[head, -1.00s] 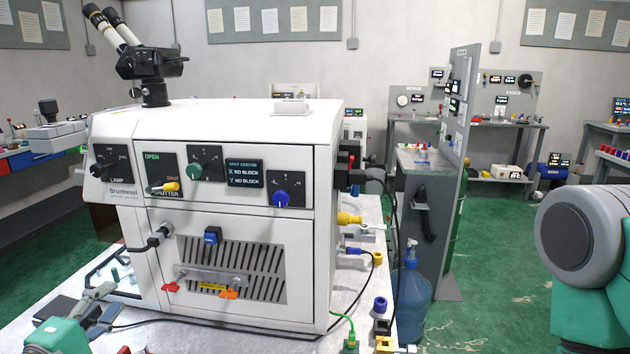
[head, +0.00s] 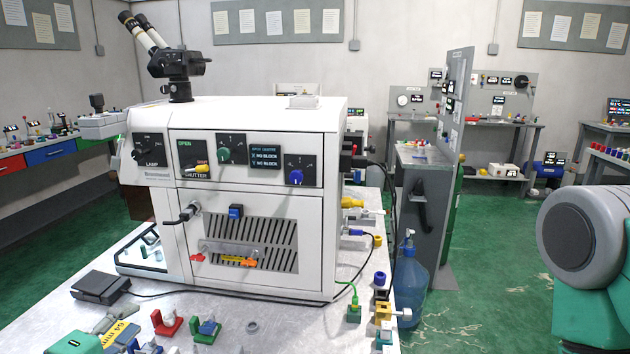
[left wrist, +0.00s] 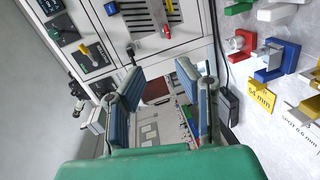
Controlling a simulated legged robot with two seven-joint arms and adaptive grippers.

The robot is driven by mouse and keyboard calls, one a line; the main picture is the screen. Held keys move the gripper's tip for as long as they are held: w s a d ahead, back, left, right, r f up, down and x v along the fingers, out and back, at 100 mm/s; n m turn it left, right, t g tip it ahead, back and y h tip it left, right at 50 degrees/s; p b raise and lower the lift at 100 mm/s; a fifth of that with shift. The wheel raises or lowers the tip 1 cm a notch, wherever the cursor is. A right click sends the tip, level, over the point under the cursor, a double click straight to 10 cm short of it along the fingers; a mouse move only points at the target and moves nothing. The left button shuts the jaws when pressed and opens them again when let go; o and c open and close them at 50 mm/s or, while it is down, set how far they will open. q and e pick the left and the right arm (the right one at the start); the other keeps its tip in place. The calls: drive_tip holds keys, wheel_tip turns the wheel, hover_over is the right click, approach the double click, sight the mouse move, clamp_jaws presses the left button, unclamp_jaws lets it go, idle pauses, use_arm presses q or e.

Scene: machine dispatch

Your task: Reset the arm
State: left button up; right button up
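My left gripper (head: 108,323) shows at the lower left corner of the head view, its teal body cut off by the frame edge, above the table (head: 205,312) in front of the white machine (head: 250,205). In the left wrist view its two fingers (left wrist: 160,92) are apart with nothing between them. The machine's front panel appears beyond them there, with the yellow shutter lever (left wrist: 90,53). My right arm (head: 585,245) shows only as a grey and teal joint at the right edge. Its gripper is out of view.
A blue bottle (head: 408,285) stands past the table's right edge. Green floor is open to the right.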

use_arm(q)
drive_tip(key=s+d+f+m+g+h, duration=0.1)
drive_tip(key=s+d+f+m+g, duration=0.35)
drive_tip(key=f, duration=0.35)
drive_tip(key=s+d+f+m+g, duration=0.3)
drive_tip(key=s+f+g, duration=0.1)
drive_tip(key=s+f, duration=0.25)
drive_tip(key=s+f+m+g+y+b, duration=0.15)
drive_tip(key=s+f+m+g, duration=0.3)
drive_tip(key=s, duration=0.45)
drive_tip(key=s+f+m+g+y, duration=0.25)
drive_tip(key=s+f, duration=0.35)
drive_tip(key=s, duration=0.3)
wheel_tip(320, 180, down, 8)
drive_tip(key=w+m+b, duration=0.1)
drive_tip(key=w+b, duration=0.1)
drive_tip(key=b, duration=0.6)
drive_tip(key=shift+w+d+f+h+b, duration=0.15)
drive_tip(key=shift+w+d+h+b, duration=0.15)
drive_tip(key=shift+w+h, duration=0.1)
drive_tip(key=shift+s, duration=0.1)
